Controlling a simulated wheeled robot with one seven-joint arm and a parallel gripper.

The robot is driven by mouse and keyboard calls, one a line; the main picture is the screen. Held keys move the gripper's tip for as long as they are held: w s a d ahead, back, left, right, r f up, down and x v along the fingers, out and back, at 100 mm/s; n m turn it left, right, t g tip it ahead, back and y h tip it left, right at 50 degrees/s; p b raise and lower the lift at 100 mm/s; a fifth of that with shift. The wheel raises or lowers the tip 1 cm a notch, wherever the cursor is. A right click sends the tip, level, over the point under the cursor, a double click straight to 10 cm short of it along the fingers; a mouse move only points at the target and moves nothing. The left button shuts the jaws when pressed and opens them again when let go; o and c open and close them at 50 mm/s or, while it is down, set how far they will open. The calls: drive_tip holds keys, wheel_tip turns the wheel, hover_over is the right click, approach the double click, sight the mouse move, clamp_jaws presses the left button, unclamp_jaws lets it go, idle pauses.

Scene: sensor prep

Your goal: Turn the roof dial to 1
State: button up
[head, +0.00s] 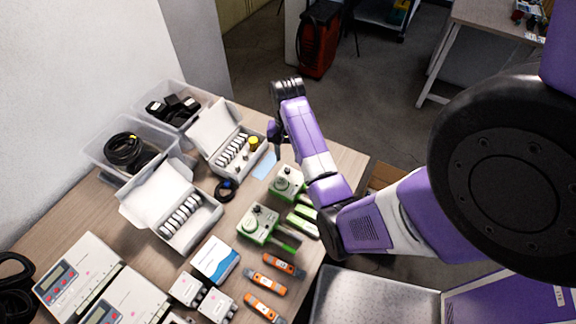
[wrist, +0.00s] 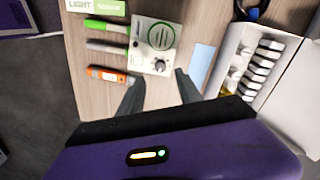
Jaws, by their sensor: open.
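Two pale sensor boxes with round green discs and small dark knobs stand on the table: an upper box (head: 288,184) and a lower box (head: 258,224) in the head view. No name is readable, so I cannot tell which carries the roof dial. In the wrist view one such box (wrist: 141,42) shows its green-ringed disc and a round knob (wrist: 160,65) nearest me. My gripper (head: 277,153) is over the table, up and left of the upper box. In the wrist view my gripper (wrist: 159,75) is open and empty, with its fingertips short of the knob. The dial's setting is unreadable.
Open white cases (head: 222,120) with small cylinders and clear bins (head: 142,131) stand on the left. Orange-and-grey sticks (head: 267,283), a blue-white box (head: 215,260) and scales (head: 79,275) lie nearer. A blue card (head: 264,166) lies near my gripper.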

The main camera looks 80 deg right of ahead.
sight(287, 169)
wheel_tip(287, 169, down, 6)
drive_tip(key=shift+f+p, duration=0.25)
drive_tip(key=shift+p, duration=0.1)
clamp_jaws()
